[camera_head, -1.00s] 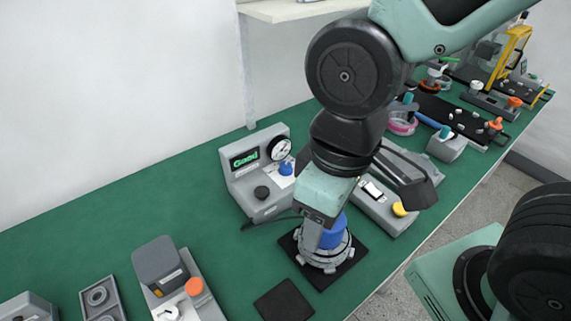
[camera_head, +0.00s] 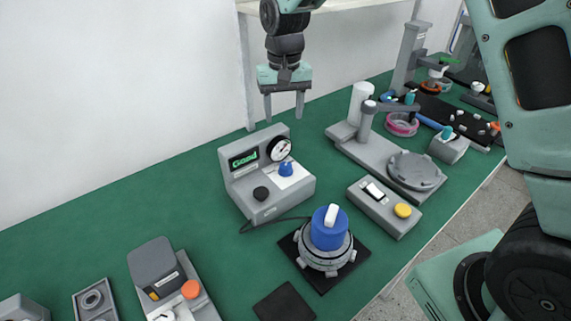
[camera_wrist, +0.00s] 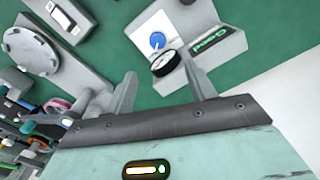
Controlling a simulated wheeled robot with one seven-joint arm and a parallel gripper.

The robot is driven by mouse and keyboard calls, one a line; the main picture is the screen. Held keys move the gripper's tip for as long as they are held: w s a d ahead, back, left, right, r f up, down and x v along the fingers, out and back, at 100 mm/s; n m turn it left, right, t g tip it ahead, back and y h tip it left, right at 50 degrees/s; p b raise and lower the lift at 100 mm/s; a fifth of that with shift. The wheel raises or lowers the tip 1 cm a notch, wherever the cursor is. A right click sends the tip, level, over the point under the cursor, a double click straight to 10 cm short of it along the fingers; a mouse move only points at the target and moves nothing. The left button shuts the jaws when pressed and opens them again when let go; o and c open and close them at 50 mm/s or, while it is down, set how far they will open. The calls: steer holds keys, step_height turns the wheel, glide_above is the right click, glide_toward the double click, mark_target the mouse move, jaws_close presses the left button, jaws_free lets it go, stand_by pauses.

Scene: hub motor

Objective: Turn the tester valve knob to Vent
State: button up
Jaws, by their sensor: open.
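The tester (camera_head: 265,180) is a grey box with a dial gauge, a green-lit screen reading "Good", a black round button and a blue valve knob (camera_head: 286,168) on a white plate. The knob also shows in the wrist view (camera_wrist: 157,41), with its position mark too small to read. My gripper (camera_head: 284,118) is open and empty, pointing down in the air above and behind the tester. In the wrist view its fingers (camera_wrist: 163,88) are spread, with the gauge (camera_wrist: 166,63) between them and the knob beyond. Nothing touches the knob.
A hub motor (camera_head: 325,250) with a blue cap (camera_head: 329,228) stands on a black mat in front of the tester, a cable running toward it. A switch box with a yellow button (camera_head: 403,210) and a grey stand (camera_head: 408,172) are to the right.

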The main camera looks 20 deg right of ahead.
steer(key=w, duration=0.1)
steer(key=p, duration=0.4)
glide_toward(285, 165)
step_height(285, 165, down, 9)
steer(key=shift+r, duration=0.1)
steer(key=shift+s, duration=0.1)
steer(key=c, duration=1)
